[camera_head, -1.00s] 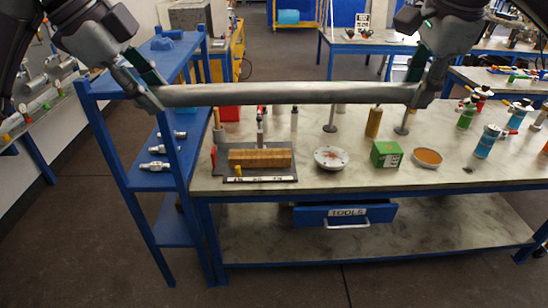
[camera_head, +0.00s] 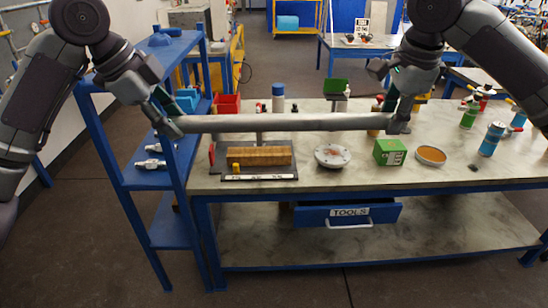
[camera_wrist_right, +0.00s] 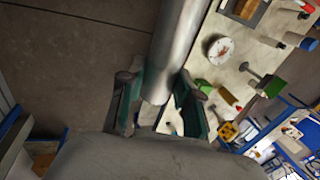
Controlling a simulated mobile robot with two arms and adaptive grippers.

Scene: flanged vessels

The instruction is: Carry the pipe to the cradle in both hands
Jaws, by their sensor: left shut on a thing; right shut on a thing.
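The long grey pipe (camera_head: 290,123) is held level across the view, above the workbench (camera_head: 470,185). My left gripper (camera_head: 168,121) is shut on the pipe's left end. My right gripper (camera_head: 399,117) is shut on its right end. In the right wrist view the pipe (camera_wrist_right: 178,45) comes in from the top, and its end sits between the green-padded fingers of my right gripper (camera_wrist_right: 157,103). I cannot tell which thing is the cradle. The pipe hides part of the bench behind it.
A blue shelf unit (camera_head: 135,183) stands left of the bench. On the bench are a wooden block (camera_head: 260,156), a round flange (camera_head: 332,156), a green box (camera_head: 389,152), an orange-filled dish (camera_head: 431,155) and a red bin (camera_head: 227,103). Bottles stand at the right.

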